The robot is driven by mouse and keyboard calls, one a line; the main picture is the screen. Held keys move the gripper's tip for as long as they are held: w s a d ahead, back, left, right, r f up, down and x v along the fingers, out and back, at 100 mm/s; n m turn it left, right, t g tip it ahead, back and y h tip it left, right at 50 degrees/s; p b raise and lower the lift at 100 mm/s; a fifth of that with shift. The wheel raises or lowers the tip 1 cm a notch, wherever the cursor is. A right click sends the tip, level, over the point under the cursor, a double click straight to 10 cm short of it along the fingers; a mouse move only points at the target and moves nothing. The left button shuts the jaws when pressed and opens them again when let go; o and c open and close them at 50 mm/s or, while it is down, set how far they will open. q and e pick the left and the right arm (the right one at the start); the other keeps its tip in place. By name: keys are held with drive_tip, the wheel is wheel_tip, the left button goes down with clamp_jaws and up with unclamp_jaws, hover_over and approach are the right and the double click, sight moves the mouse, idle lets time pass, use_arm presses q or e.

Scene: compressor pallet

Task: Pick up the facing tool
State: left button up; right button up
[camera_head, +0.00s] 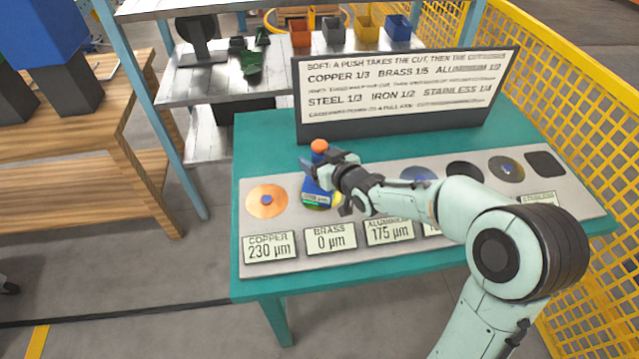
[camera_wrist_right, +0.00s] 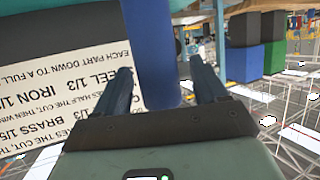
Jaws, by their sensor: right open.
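The facing tool (camera_head: 316,191) is a blue upright body with an orange knob on top and a small green patch low on its front. It stands over the brass disc on the grey strip, second from left. My right gripper (camera_head: 318,165) reaches in from the right at the tool's upper part, below the knob. In the right wrist view, the tool's blue shaft (camera_wrist_right: 153,50) lies between the two open fingers of my right gripper (camera_wrist_right: 160,88), with gaps beside it. The brass disc is mostly hidden. My left gripper is out of view.
The grey strip (camera_head: 350,250) on the teal table (camera_head: 260,140) holds a copper disc (camera_head: 266,200) and other discs. Labels read copper 230, brass 0, aluminium 175. A sign board (camera_head: 400,95) stands close behind. A yellow mesh fence (camera_head: 560,100) borders the right.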

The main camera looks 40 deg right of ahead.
clamp_jaws()
drive_tip(key=shift+w+r, duration=0.1)
drive_tip(key=shift+r, duration=0.15)
